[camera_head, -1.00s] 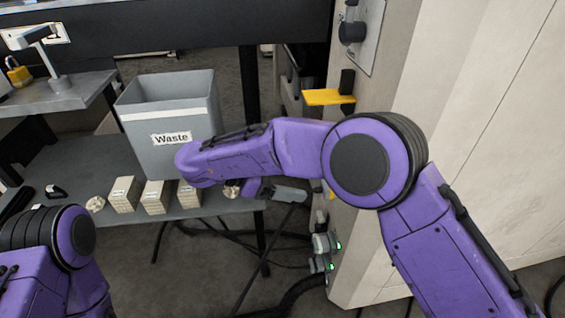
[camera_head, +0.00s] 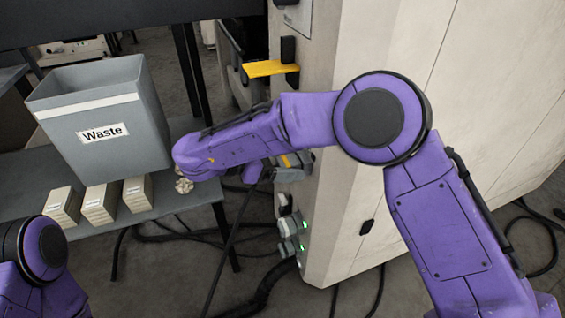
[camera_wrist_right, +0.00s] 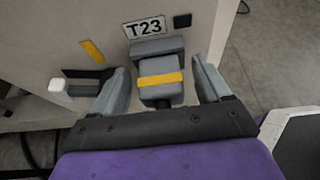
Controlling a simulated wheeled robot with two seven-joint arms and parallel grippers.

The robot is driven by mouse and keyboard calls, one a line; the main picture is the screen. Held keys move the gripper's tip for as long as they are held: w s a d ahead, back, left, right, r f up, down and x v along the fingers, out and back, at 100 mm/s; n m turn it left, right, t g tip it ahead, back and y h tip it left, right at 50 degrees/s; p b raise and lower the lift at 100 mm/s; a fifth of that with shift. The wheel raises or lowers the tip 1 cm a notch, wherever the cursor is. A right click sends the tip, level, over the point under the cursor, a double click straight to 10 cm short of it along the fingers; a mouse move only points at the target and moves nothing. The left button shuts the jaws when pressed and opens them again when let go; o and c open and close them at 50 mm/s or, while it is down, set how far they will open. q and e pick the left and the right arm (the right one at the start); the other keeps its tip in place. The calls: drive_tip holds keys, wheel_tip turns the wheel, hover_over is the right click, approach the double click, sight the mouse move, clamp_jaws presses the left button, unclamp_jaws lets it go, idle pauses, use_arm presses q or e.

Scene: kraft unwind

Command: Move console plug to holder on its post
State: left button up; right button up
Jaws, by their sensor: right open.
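A grey plug with a yellow band (camera_wrist_right: 160,80) sits against a grey block (camera_wrist_right: 157,47) under a "T23" label (camera_wrist_right: 145,27) on the pale cabinet in the right wrist view. Which part the task calls the holder, I cannot tell. My right gripper (camera_wrist_right: 162,88) is open, with one finger on each side of the plug; contact is not clear. In the head view, the right gripper (camera_head: 282,170) is at the cabinet's left face, partly hidden by my arm. My left arm shows at the lower left, but its gripper is out of view.
A grey "Waste" bin (camera_head: 105,115) and several small boxes (camera_head: 100,203) stand on a table at left. A yellow bracket (camera_head: 270,68) juts from the cabinet (camera_head: 345,235). Connectors with green lights (camera_head: 290,226) sit below the gripper; cables trail on the floor.

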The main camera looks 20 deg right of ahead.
drive_tip(key=c, duration=1.3)
drive_tip(key=a+p, duration=0.1)
drive_tip(key=a, duration=0.5)
drive_tip(key=shift+s, duration=0.1)
